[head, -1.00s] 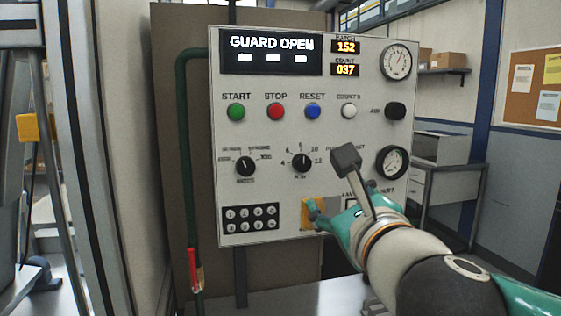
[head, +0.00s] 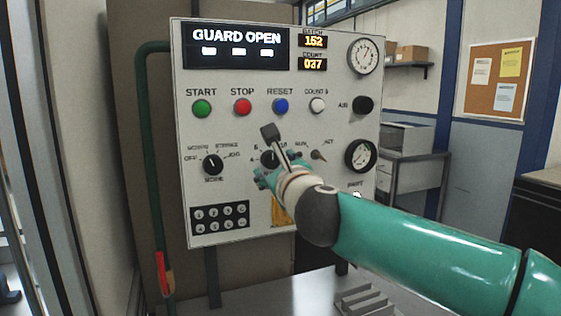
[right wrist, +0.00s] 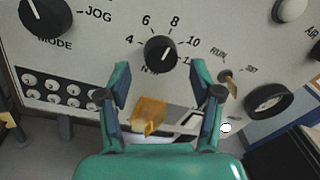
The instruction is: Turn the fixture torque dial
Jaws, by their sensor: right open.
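The torque dial (head: 268,158) is a round black knob on the pale control panel, marked 4 to 12. In the head view my right gripper and wrist partly cover it. In the head view the right gripper (head: 265,175) is in front of the panel just below the dial. My left gripper is not in view.
A black mode knob (head: 213,163) is left of the dial, a RUN/SET key switch (right wrist: 226,76) to its right. A yellow piece (right wrist: 150,112) sits below. Coloured buttons (head: 280,106) run above. A green pipe (head: 143,150) follows the panel's left side.

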